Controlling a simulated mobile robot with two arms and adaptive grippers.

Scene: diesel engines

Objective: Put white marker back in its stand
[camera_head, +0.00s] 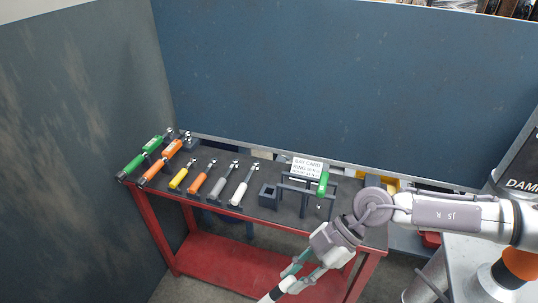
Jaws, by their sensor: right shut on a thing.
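My right gripper (293,275) is in front of the table's front edge, low in the picture, with its fingers pointing down and left. It is shut on a white marker (274,293), a slim white stick with a dark band, tilted and partly cut off by the bottom edge. A small dark square holder (268,196), apparently the marker's stand, is on the table up and left of the gripper; its opening looks empty. My left gripper is not in view.
The red-framed table (160,232) has a dark top. Several handled tools lie on its left half, including a white-handled one (239,193). A dark rack (295,189) with a green-handled tool (322,184) and a lettered card (307,166) stand right of the holder. Walls close the back and left.

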